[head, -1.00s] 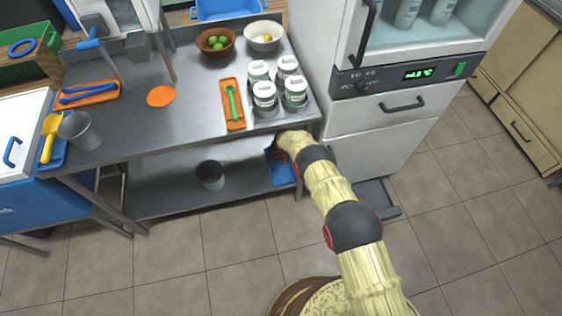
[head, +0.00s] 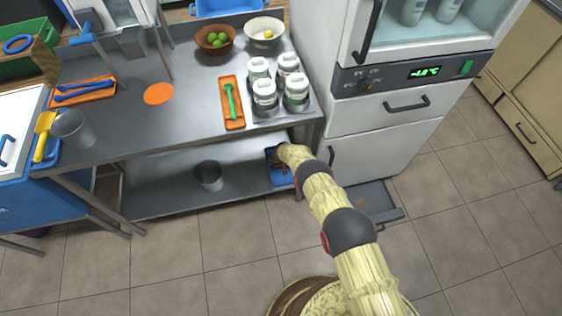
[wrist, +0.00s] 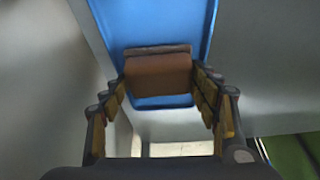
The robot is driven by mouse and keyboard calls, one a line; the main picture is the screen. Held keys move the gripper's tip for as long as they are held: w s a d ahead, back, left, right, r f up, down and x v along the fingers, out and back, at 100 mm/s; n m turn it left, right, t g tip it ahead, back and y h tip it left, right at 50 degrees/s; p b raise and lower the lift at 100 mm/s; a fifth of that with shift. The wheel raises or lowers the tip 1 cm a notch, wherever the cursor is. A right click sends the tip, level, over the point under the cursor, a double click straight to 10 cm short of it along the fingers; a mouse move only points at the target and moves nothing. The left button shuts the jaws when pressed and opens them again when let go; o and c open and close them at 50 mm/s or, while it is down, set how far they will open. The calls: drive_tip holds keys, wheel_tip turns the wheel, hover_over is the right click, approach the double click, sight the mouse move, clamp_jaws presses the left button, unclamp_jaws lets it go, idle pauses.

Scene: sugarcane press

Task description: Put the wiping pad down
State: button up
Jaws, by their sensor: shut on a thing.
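The wiping pad (wrist: 158,76) is a brown block in the wrist view, held between the two fingers of my gripper (wrist: 161,84). A blue tray (wrist: 150,22) lies behind and beneath the pad. I cannot tell whether the pad touches it. In the head view the blue tray (head: 281,180) sits at the right end of the lower shelf, under the worktop. There my arm's end reaches in below the worktop edge and hides most of the gripper and the pad.
A grey cup (head: 209,176) stands on the lower shelf left of the tray. The steel worktop (head: 190,110) overhangs the shelf, with several jars and an orange tray (head: 232,120) on it. A white fridge cabinet (head: 385,130) stands close on the right.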

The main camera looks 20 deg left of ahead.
sight(281, 165)
drive_tip(key=shift+f, duration=0.55)
drive_tip(key=shift+w, duration=0.1)
drive_tip(key=shift+c, duration=0.5)
drive_tip(key=o, duration=1.1)
drive_tip(key=shift+r, duration=0.1)
drive_tip(key=shift+o, duration=0.2)
drive_tip(key=shift+f, duration=0.3)
drive_tip(key=p+v, duration=0.4)
drive_tip(key=v, duration=0.2)
drive_tip(key=shift+s+d+r, duration=0.1)
drive_tip(key=shift+s, duration=0.15)
drive_tip(key=shift+p+v, duration=0.5)
drive_tip(key=shift+v, duration=0.3)
